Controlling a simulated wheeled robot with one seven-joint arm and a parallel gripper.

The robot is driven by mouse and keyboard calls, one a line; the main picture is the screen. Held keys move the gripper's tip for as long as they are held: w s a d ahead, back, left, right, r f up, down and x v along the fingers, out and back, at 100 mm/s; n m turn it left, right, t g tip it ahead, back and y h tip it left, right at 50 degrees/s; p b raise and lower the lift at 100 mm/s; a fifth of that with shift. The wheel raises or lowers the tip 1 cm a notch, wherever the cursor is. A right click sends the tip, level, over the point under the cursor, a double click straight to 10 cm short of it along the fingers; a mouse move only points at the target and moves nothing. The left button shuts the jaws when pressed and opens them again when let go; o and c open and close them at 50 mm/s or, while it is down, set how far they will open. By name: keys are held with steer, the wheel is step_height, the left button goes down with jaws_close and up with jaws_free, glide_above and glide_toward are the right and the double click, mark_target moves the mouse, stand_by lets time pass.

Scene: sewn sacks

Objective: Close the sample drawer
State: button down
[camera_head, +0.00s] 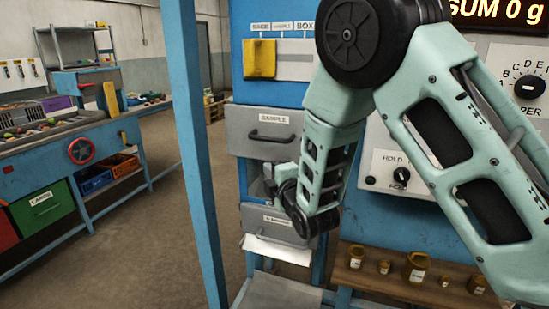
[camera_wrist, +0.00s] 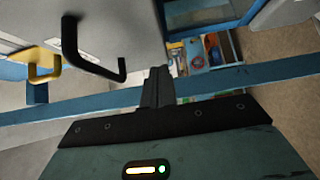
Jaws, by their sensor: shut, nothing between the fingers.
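The sample drawer (camera_head: 240,122) has a grey front with a SAMPLE label and a black bar handle (camera_head: 270,136). It is in the upper part of the blue cabinet; how far it stands out is hard to tell. In the wrist view its grey front (camera_wrist: 130,22) and black handle (camera_wrist: 72,42) show at the upper left. My gripper (camera_wrist: 158,74) is shut and empty, its fingertips near the front's edge, beside the handle; contact cannot be told. In the head view my gripper is below the handle, partly hidden by my wrist.
Another grey drawer (camera_head: 268,222) sits below, with a pale sheet (camera_head: 275,250) under it. A blue post (camera_head: 195,140) stands to the left. A yellow holder (camera_head: 259,59) is above. Brown jars (camera_head: 417,266) stand on a wooden shelf at the lower right. Open floor lies left of the post.

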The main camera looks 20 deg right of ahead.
mark_target(282, 156)
steer(key=w+d+p, duration=0.1)
steer(key=w+d, duration=0.1)
steer(key=w, duration=0.1)
steer(key=shift+w+d+p, duration=0.15)
steer(key=shift+w+p, duration=0.15)
steer(key=shift+p, duration=0.05)
steer(key=shift+w+d+f+b, duration=0.2)
steer(key=shift+w+b, duration=0.1)
steer(key=shift+b, duration=0.1)
steer(key=w+d+b, duration=0.2)
steer(key=w, duration=0.1)
steer(key=shift+d+b, duration=0.1)
steer(key=shift+b, duration=0.25)
steer(key=shift+w+d+r, duration=0.2)
steer(key=shift+d+r, duration=0.1)
steer(key=shift+r, duration=0.05)
